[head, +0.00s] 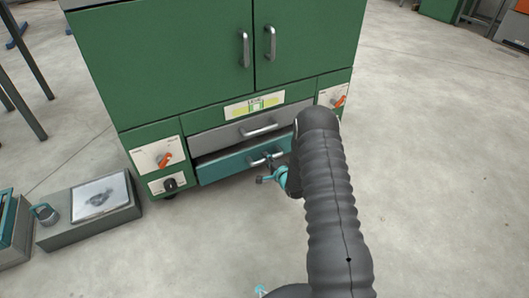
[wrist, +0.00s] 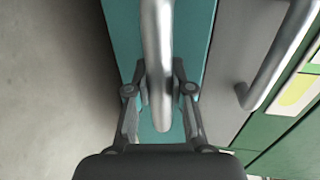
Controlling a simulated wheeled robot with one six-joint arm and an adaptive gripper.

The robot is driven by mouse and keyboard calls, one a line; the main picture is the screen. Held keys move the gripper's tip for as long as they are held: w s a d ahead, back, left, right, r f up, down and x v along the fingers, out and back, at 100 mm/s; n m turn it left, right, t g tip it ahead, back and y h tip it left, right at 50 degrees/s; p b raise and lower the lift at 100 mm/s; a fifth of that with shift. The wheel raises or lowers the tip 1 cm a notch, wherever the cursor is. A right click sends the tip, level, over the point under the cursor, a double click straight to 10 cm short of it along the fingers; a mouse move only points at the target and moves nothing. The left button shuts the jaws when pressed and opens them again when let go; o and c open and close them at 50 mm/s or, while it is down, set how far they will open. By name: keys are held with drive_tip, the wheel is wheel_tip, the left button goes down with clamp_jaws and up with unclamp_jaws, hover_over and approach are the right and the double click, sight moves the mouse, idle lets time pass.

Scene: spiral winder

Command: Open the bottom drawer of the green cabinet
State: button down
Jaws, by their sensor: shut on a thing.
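The green cabinet (head: 185,60) stands ahead, with two upper doors and two drawers below. The bottom drawer (head: 222,166) has a teal front and appears slightly out from the cabinet face. Its silver bar handle (wrist: 157,50) lies between the fingers of my gripper (wrist: 159,88) in the wrist view. My gripper (head: 268,168) is shut on this handle. My arm hides the right part of the bottom drawer in the head view.
The grey upper drawer (head: 222,136) with its own handle (head: 258,130) sits just above. Orange knobs (head: 164,160) flank the drawers. A grey box (head: 88,228) stands on the floor at left. The floor in front is clear.

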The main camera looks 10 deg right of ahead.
drive_tip(key=f+v, duration=0.3)
drive_tip(key=v, duration=1.4)
drive_tip(key=shift+s+d, duration=0.15)
drive_tip(key=shift+s, duration=0.1)
drive_tip(key=shift+f, duration=0.1)
drive_tip(key=c, duration=1)
unclamp_jaws()
drive_tip(key=v, duration=1.2)
